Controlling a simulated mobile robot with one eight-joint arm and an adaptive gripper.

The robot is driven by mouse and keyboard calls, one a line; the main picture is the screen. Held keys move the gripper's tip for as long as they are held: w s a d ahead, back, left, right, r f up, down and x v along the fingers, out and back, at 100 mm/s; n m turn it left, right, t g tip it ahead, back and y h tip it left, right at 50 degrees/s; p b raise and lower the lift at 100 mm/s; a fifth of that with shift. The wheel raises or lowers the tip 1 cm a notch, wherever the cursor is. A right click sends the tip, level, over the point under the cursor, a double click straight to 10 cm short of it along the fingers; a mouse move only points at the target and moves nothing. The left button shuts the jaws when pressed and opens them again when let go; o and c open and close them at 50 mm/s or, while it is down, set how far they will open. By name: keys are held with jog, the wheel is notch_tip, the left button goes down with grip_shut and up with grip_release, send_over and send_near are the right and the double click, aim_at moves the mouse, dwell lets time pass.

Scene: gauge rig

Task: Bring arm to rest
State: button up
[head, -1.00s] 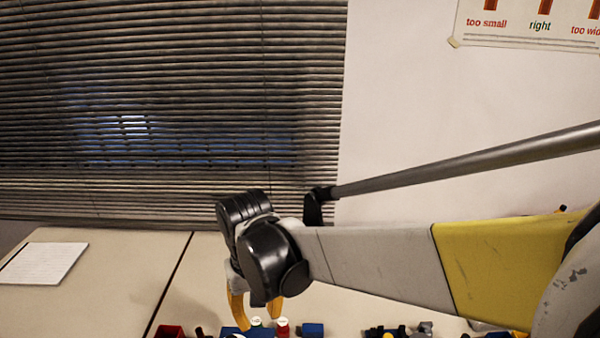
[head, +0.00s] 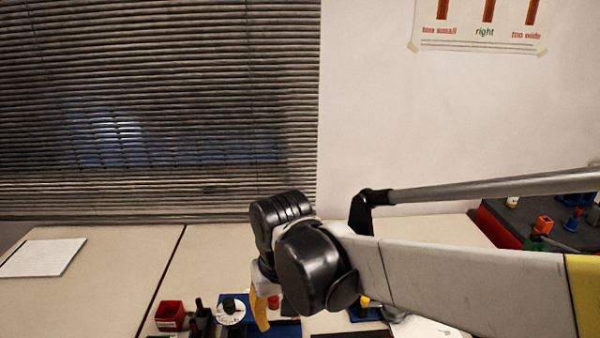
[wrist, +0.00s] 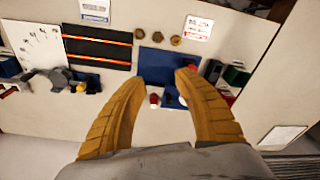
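My gripper (wrist: 161,77) shows in the wrist view as two curved orange fingers. They are spread apart with nothing between them, above the workbench (wrist: 115,117). In the head view my arm reaches in from the right, and the black wrist hides most of the gripper. One orange finger hangs down beside a blue mat (head: 290,329) on the bench. In the wrist view the blue mat (wrist: 155,62) lies beyond the fingertips.
A red bin (head: 170,315) and a round white dial (head: 231,311) are left of my gripper. A dark surface with coloured parts (head: 543,226) is at the right. In the wrist view a black striped panel (wrist: 97,49) and several hex nuts (wrist: 175,40) lie on the bench. A paper (head: 42,257) lies far left.

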jog(key=s+d+r+m+t+b, duration=0.1)
jog(key=s+d+m+t, duration=0.1)
jog(key=d, duration=0.9)
jog(key=s+d+m+t+b, duration=0.1)
jog(key=s+d+t, duration=0.3)
jog(key=d, duration=0.8)
jog(key=shift+s+r+m+h, duration=0.15)
jog(key=shift+r+m+h, duration=0.2)
jog(key=shift+m, duration=0.55)
